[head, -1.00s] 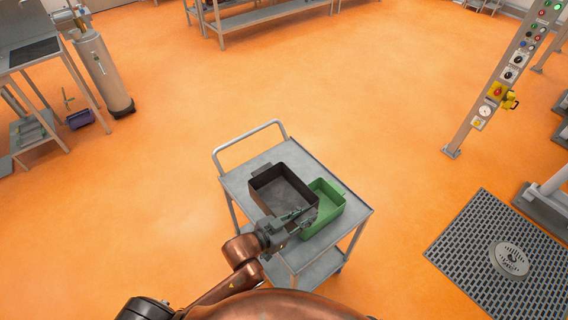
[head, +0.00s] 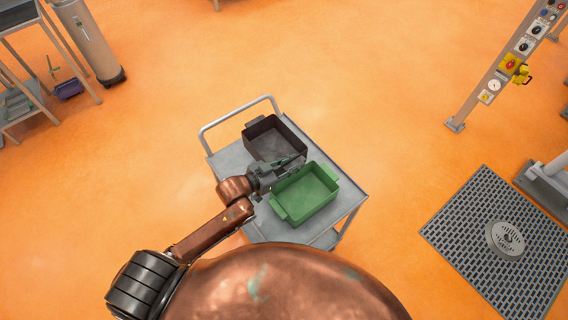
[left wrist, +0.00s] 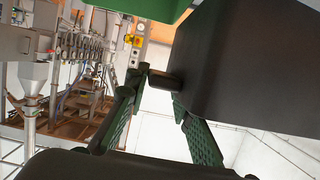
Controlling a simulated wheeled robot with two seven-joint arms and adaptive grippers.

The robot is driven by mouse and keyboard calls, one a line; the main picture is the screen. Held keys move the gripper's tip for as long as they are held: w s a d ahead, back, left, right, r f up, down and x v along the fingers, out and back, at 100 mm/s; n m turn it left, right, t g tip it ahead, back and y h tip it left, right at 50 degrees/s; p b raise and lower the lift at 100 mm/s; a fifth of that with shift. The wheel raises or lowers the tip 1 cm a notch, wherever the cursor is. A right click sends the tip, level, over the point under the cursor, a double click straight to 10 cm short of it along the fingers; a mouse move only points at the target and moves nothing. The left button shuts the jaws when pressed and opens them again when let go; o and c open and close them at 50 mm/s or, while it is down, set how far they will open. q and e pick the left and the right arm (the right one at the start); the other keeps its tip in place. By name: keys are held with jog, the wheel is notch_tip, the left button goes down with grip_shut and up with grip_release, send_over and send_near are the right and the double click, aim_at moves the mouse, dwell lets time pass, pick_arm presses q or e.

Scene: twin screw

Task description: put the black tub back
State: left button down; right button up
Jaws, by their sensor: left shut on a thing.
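The black tub (head: 279,141) is at the far end of the grey cart's top, by the push handle. I cannot tell whether it rests on the top or hangs just above it. My left gripper (head: 284,166) is at its near side, shut on its handle. In the left wrist view the fingers (left wrist: 160,100) close on the handle (left wrist: 162,80) beside the tub's dark wall (left wrist: 255,70). The green tub (head: 306,195) is on the near part of the cart, empty, close beside the gripper. It shows at the top of the left wrist view (left wrist: 150,8). My right gripper is out of view.
The grey cart (head: 347,198) has a raised rim and a push handle (head: 236,110) at its far left. A control post (head: 490,85) and a floor grate (head: 470,235) are to the right. Open orange floor surrounds the cart.

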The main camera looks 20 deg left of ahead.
pick_arm(q)
jog(key=w+a+f, duration=0.2)
jog(key=f, duration=0.1)
jog(key=w+a+f, duration=0.1)
jog(key=f, duration=0.1)
jog(key=shift+a+b, duration=0.3)
jog(key=shift+w+a+f, duration=0.15)
jog(key=shift+a+f, duration=0.1)
jog(key=shift+f, duration=0.05)
jog(key=shift+w+a+f, duration=0.1)
jog(key=shift+f, duration=0.8)
jog(key=shift+w+a+f, duration=0.1)
jog(key=shift+f, duration=0.8)
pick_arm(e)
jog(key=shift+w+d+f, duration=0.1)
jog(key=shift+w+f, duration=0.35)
pick_arm(q)
jog(key=shift+f, duration=0.2)
jog(key=c, duration=2)
grip_release()
jog(key=shift+o, duration=0.2)
jog(key=shift+s, duration=0.1)
jog(key=shift+r, duration=0.15)
